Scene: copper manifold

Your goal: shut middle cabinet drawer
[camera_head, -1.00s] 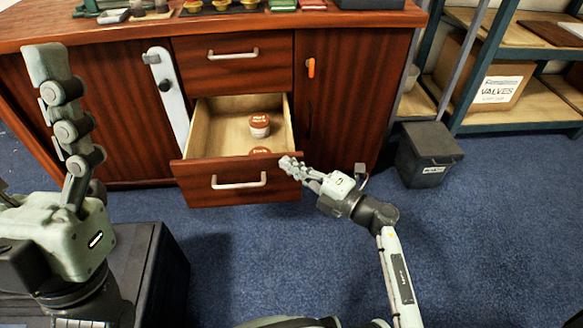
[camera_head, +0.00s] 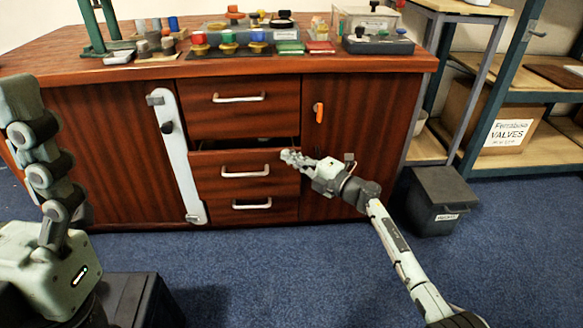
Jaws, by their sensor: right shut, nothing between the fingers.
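The middle drawer (camera_head: 222,185) of the dark red-brown wooden cabinet (camera_head: 110,135) stands slightly open. A narrow dark gap shows above its front, and its inside is almost wholly hidden. Its pale bar handle (camera_head: 245,173) is free. My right gripper (camera_head: 287,157) is shut and empty, with its fingertips at the upper right corner of the drawer front; they look to be touching it. My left gripper (camera_head: 25,110) is raised at the left edge, well away from the drawer, and I cannot tell how its fingers stand.
The top drawer (camera_head: 225,115) and bottom drawer (camera_head: 225,213) look shut. A pale upright bar (camera_head: 178,155) stands left of the drawers. An orange handle (camera_head: 319,112) is on the right door. A dark bin (camera_head: 440,200) stands right of the cabinet. Blue floor in front is clear.

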